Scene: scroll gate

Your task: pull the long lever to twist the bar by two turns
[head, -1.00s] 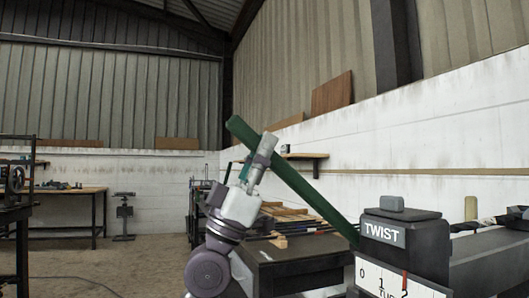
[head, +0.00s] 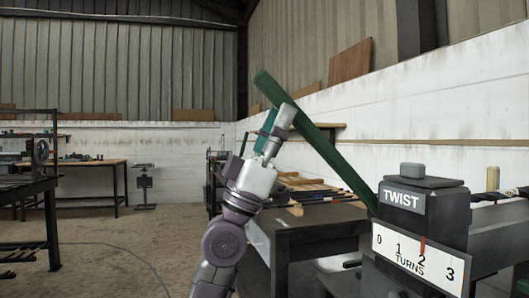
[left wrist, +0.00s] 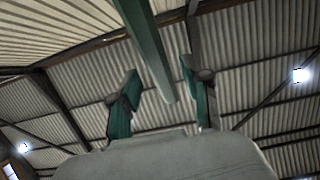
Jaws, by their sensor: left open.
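The long green lever (head: 318,145) rises from the dark twist machine (head: 420,225) and slants up to the left. The machine's white turns scale (head: 405,262) runs 0 to 3, and its red pointer (head: 422,247) stands at about 2. My left gripper (head: 273,124) is at the lever's upper part, just below its top end. In the left wrist view the open fingers (left wrist: 160,80) stand on either side of the lever (left wrist: 150,45), with a gap visible on both sides. Whether a finger touches it, I cannot tell. My right gripper is not in view.
A dark table (head: 310,225) with rods on it stands behind my left arm, beside the machine. A workbench (head: 95,170) and a dark metal rack (head: 35,190) are at the left. The floor (head: 130,245) between is mostly clear.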

